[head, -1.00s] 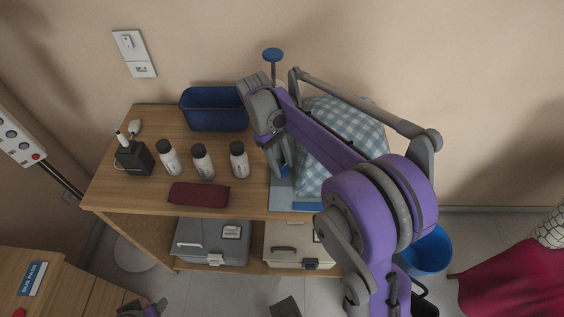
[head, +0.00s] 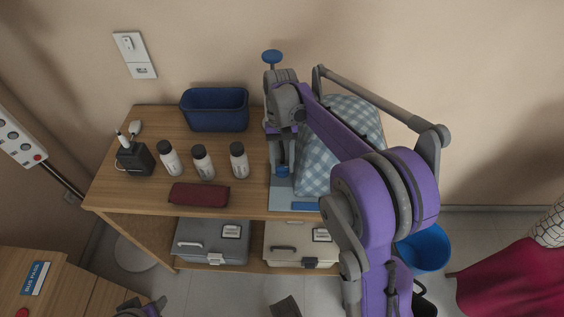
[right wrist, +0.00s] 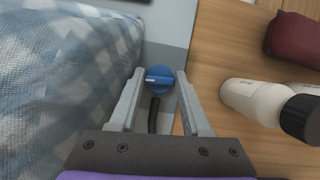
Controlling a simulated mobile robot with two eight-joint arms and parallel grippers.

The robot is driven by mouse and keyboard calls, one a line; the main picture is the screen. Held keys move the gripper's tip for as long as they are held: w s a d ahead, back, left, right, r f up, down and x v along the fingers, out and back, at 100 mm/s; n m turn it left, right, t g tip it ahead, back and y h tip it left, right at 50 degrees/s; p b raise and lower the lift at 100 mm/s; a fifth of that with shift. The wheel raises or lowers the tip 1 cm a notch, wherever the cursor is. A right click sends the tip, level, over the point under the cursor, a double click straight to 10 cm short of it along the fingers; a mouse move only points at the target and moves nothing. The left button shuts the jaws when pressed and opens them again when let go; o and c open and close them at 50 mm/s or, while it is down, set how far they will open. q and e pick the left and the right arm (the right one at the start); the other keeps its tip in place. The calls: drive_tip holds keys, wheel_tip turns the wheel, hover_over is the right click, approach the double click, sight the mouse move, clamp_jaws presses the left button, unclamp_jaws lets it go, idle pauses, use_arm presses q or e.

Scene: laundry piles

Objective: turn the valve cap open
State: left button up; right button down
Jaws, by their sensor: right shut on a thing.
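The valve cap is a small round blue knob with a pale line across its top. It shows in the right wrist view (right wrist: 159,78) and in the head view (head: 282,171), low on a light blue-grey plate (head: 281,194) on the wooden table. My right gripper (right wrist: 159,76) is shut on the cap, with one finger on each side; it points down over it in the head view (head: 283,163). The pale line lies about level in the wrist view. A grey and purple part of my left arm (head: 142,308) shows at the bottom edge; its fingers cannot be made out.
A blue-checked cloth bundle (head: 350,128) stands close beside the cap. Several white bottles (head: 203,163), a maroon case (head: 199,194) and a navy bin (head: 214,111) are on the table's left. A dark hose (right wrist: 153,115) runs from the cap.

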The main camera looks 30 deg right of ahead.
drive_tip(key=shift+m+t, duration=0.3)
drive_tip(key=shift+m, duration=0.4)
drive_tip(key=shift+c, duration=1.8)
unclamp_jaws()
drive_tip(key=p+v, duration=0.1)
drive_tip(key=v, duration=0.9)
drive_tip(key=shift+w+d+r, duration=0.2)
drive_tip(key=shift+d+r, duration=0.1)
